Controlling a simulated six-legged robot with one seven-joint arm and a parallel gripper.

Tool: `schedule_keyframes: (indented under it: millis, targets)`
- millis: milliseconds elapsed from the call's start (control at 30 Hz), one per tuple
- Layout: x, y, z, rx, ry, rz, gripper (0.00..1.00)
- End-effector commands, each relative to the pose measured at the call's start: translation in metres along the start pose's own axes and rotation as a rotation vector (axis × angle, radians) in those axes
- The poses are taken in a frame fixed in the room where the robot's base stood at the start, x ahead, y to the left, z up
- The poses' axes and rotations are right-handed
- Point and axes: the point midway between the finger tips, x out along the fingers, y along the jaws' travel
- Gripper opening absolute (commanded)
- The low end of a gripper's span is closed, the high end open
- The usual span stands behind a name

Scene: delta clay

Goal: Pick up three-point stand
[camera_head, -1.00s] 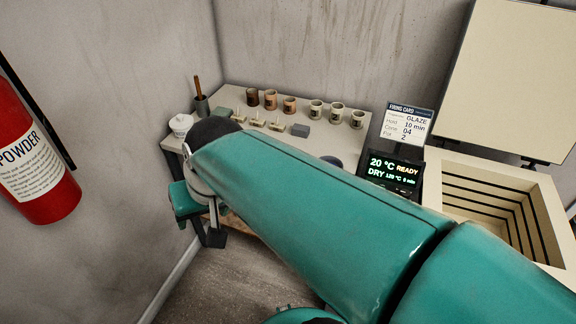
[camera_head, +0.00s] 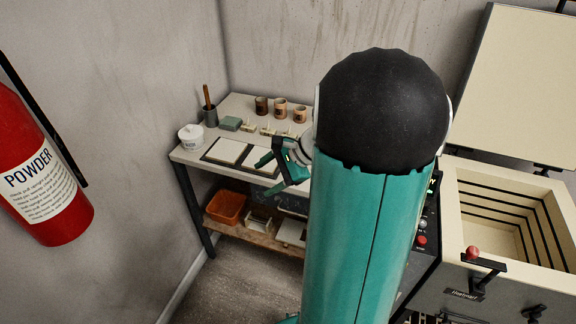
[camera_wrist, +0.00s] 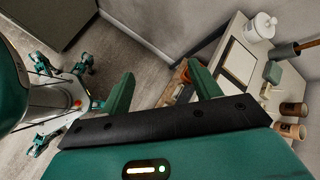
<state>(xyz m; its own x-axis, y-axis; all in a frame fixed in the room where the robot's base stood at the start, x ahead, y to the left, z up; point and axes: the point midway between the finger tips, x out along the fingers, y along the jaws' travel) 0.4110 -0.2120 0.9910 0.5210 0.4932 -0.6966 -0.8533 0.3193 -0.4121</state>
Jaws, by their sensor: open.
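Several small pale three-point stands (camera_head: 267,129) sit in a row on the worktable, behind two pale square boards. Part of the row is hidden by my arm in the head view. In the wrist view the stands are too small and too near the gripper body to make out surely. My gripper (camera_head: 267,176) is at the table's front edge, in front of the stands and apart from them. In the wrist view its two fingers (camera_wrist: 160,72) are spread wide with nothing between them.
The worktable (camera_head: 183,155) holds a white lidded jar (camera_head: 191,138), a brush pot (camera_head: 210,116), a grey-green block (camera_head: 230,123), square boards (camera_head: 226,151) and brown cups (camera_head: 280,107). An orange bin (camera_head: 226,207) is on the lower shelf. An open kiln (camera_head: 500,212) stands right.

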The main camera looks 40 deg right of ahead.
Motion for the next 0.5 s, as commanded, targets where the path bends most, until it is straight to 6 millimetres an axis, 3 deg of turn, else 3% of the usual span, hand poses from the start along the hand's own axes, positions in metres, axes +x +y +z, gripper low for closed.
schedule_keyframes:
  millis: [33, 267, 500]
  targets:
    - [-0.003, -0.001, -0.021, 0.080, -0.013, -0.036, 0.63]
    - [-0.020, -0.005, -0.106, 0.416, -0.084, -0.228, 0.63]
    - [-0.044, 0.011, -0.198, 0.735, -0.162, -0.447, 0.63]
